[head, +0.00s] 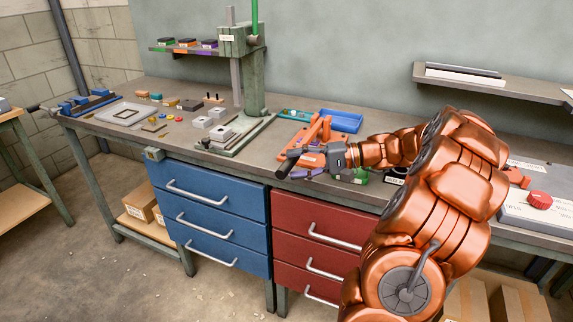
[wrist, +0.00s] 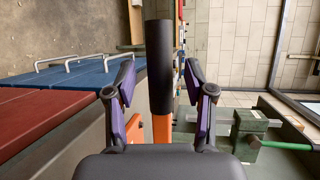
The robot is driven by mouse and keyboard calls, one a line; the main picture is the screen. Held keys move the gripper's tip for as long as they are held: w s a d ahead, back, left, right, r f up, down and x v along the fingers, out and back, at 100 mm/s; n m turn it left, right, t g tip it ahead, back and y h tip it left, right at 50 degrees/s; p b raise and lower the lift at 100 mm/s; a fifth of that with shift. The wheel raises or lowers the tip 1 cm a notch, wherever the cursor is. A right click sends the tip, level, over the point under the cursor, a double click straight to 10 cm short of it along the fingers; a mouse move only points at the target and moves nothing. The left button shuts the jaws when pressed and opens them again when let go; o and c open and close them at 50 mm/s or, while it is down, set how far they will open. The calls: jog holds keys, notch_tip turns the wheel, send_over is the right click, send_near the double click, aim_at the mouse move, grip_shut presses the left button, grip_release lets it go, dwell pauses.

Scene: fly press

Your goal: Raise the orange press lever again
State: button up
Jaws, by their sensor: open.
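The orange press (head: 322,130) stands on the bench near its front edge. Its lever has a black grip (head: 289,163) that reaches out low toward the bench's front edge. In the wrist view the black grip (wrist: 160,68) and its orange bar (wrist: 161,128) run up the middle of the picture. My gripper (wrist: 160,76) is open, with one finger on each side of the lever and a visible gap on both sides. In the head view my gripper (head: 308,158) is at the lever, and my wrist partly hides the press.
A green press (head: 252,75) with its green lever up stands behind and left. A blue tray (head: 340,121) lies behind the orange press. Blue drawers (head: 215,205) and red drawers (head: 315,225) are below.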

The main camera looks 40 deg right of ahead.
jog(key=shift+x, duration=1.4)
grip_shut()
